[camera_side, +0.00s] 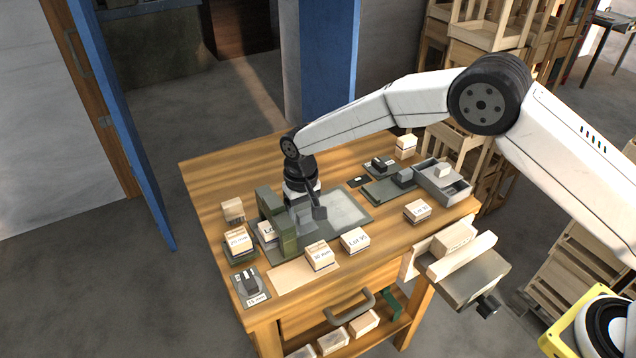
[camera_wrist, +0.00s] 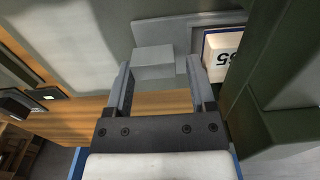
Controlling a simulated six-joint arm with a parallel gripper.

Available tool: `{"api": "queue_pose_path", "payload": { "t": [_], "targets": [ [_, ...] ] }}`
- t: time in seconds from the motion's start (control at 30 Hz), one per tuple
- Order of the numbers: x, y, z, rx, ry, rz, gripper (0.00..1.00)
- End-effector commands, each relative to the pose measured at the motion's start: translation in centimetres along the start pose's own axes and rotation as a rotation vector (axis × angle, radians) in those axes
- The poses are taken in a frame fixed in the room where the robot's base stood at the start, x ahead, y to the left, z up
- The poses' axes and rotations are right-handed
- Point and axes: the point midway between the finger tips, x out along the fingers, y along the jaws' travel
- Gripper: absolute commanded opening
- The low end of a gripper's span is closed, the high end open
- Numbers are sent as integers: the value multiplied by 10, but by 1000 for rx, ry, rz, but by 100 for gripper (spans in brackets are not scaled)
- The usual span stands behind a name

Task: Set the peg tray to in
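My gripper (camera_wrist: 160,72) is open, with its two grey fingers apart in the wrist view. A light grey block (camera_wrist: 154,58) shows between and just beyond the fingertips, in front of a flat grey plate (camera_wrist: 185,28). The left finger overlaps the block's edge; I cannot tell whether they touch. A gap shows at the right finger. In the side view my gripper (camera_side: 312,208) is low over the bench beside a green upright frame (camera_side: 284,228) and a grey plate (camera_side: 345,208). I cannot tell for sure which part is the peg tray.
The green frame (camera_wrist: 285,85) is close on the right in the wrist view, with a labelled block (camera_wrist: 222,50) by it. Labelled wooden blocks (camera_side: 355,240) stand along the bench (camera_side: 215,180). A grey open tray (camera_side: 462,190) stands at the right. A vise (camera_side: 470,278) is on the front edge.

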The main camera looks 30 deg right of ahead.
Motion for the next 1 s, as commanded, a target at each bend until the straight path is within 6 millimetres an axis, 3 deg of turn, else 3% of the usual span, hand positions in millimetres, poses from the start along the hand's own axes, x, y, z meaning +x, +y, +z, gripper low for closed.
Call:
{"api": "queue_pose_path", "payload": {
  "t": [0.27,0.7,1.0],
  "targets": [
    [-18,0,-1,0,2,0,71],
    [-70,0,0,0,2,-1,71],
    [-78,0,0,0,1,-1,71]
  ]
}}
